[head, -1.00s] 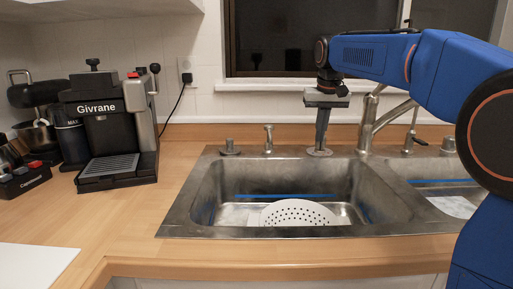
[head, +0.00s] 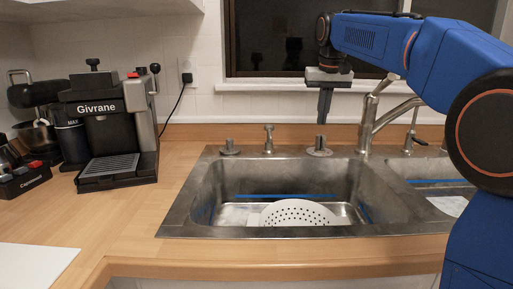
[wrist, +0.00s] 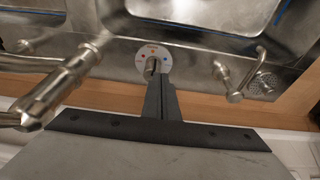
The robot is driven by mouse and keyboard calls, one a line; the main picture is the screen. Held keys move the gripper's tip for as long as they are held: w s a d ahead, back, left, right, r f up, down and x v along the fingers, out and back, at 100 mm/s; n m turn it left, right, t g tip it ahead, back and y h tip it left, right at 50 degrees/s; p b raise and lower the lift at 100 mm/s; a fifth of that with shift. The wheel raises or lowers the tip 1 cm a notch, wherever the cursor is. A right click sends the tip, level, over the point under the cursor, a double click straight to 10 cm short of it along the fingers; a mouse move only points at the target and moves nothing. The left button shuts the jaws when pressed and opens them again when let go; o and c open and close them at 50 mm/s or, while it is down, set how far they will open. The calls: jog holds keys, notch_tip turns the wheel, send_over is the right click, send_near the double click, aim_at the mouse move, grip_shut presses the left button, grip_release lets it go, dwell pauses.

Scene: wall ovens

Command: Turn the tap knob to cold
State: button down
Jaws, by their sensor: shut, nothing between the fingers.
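The tap knob (head: 319,149) is a small grey post on a round base on the sink's back ledge, left of the tap spout (head: 367,122). How far the knob is turned is hard to tell. My gripper (head: 322,122) points down a little above the knob, apart from it in the head view. In the wrist view my gripper (wrist: 158,80) has its fingers together and empty, covering the disc's lower edge.
The steel sink (head: 185,205) holds a white perforated piece (head: 298,213). The spout (wrist: 62,82) is left of my fingers in the wrist view, and a soap dispenser (wrist: 235,90) is right. A coffee machine (head: 105,130) stands on the left counter. The window sill (head: 270,88) is behind.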

jog(key=shift+w+d+f, duration=0.1)
jog(key=shift+d+f, duration=0.4)
jog(key=shift+f, duration=0.5)
jog(key=shift+w+d+f, duration=0.1)
jog(key=shift+d+f, duration=0.35)
jog(key=shift+f, duration=0.6)
jog(key=shift+w+d+f, duration=0.1)
jog(key=shift+d+f, duration=0.4)
jog(key=shift+f, duration=0.5)
jog(key=shift+a, duration=1.25)
jog(key=shift+s+a, duration=0.1)
jog(key=shift+s, duration=0.2)
jog(key=w+v, duration=0.1)
jog(key=v, duration=0.5)
jog(key=shift+w, duration=0.25)
jog(key=shift+s+r, duration=0.1)
jog(key=shift+r, duration=0.05)
